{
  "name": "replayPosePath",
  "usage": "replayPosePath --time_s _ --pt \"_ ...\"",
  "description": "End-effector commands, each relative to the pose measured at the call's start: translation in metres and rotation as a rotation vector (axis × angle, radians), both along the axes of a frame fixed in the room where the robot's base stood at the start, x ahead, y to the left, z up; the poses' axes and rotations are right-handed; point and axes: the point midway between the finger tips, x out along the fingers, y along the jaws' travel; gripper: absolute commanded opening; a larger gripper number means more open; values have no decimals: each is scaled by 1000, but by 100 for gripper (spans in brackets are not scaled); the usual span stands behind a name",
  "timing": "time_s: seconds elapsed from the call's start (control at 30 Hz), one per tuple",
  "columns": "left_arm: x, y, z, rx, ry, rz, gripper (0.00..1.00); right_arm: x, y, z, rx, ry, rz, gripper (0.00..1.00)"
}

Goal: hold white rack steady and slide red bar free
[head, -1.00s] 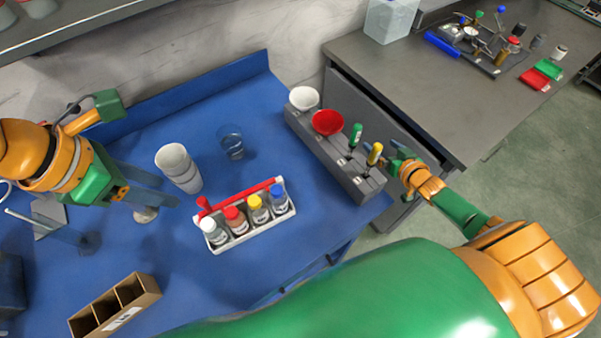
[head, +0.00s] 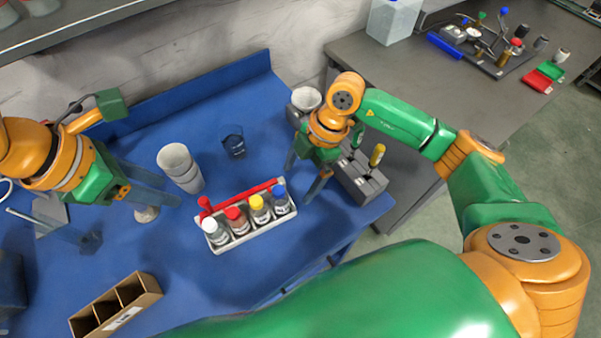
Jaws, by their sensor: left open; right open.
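The white rack (head: 262,231) stands on the blue table and holds several bottles with white, red, yellow and blue caps. The red bar (head: 243,193) runs along the rack's back side above the bottle caps, with a thicker end at the rack's left. My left gripper (head: 172,191) is open to the left of the rack, apart from it, near the stacked white cups. My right gripper (head: 298,188) is open and points down just right of the rack's right end, near the bar's right end. I cannot tell its exact height. Nothing shows between either gripper's fingers.
A brown divided box (head: 115,305) lies at the front left.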

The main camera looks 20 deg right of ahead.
Motion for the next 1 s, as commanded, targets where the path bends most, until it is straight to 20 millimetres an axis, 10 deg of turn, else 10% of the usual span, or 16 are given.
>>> replayPosePath --time_s 0.33,0.67,1.0 --pt "0 0 0 0 0 0 50 -4 24 -56 4 3 5 98" --pt "0 0 0 0 0 0 50 -4 27 -64 4 0 4 98" --pt "0 0 0 0 0 0 50 -4 27 -63 4 0 4 8"
